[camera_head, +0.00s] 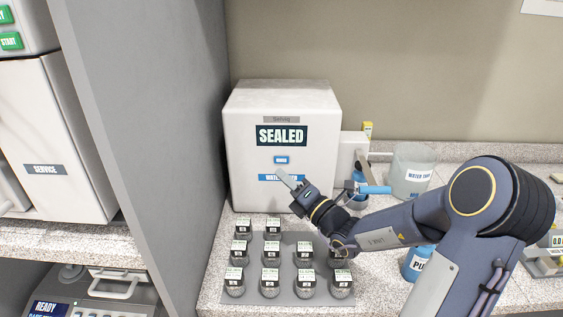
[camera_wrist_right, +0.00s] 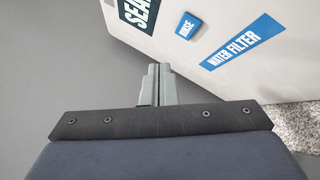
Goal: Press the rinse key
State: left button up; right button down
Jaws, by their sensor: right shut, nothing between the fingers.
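The rinse key (camera_head: 281,160) is a small blue key on the front of a white cabinet unit (camera_head: 240,150), below a dark "SEALED" display (camera_head: 281,135) and above a blue "WATER FILTER" label (camera_head: 268,178). In the right wrist view the key (camera_wrist_right: 186,27) reads "RINSE" and lies up and right of the fingertips. My right gripper (camera_head: 284,173) is shut and empty in front of the unit, just below the key in the head view. In the wrist view its fingers (camera_wrist_right: 158,72) are together. Contact with the front is not visible. My left gripper is out of view.
Several labelled jars stand on a grey mat (camera_head: 256,279) in front of the unit, below my right arm. A clear water tank (camera_head: 412,165) and a blue bottle (camera_head: 416,262) stand to the right. A grey partition (camera_head: 160,120) rises close on the left.

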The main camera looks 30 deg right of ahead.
aim_at(275, 158)
jog(key=shift+w+d+p, duration=0.2)
jog(key=shift+w+d, duration=0.3)
jog(key=shift+w, duration=0.3)
jog(key=shift+w+d+p, duration=0.15)
jog(key=shift+w+d, duration=0.3)
jog(key=shift+w, duration=0.3)
dwell(0.9)
jog(key=shift+w+d, duration=0.2)
jog(key=shift+w, duration=0.15)
jog(key=shift+w+d+p, duration=0.2)
jog(key=shift+w+p, duration=0.1)
jog(key=shift+p, duration=0.1)
dwell(0.4)
jog(key=shift+s, duration=0.1)
dwell(0.4)
jog(key=shift+s+a, duration=0.4)
jog(key=shift+s, duration=0.2)
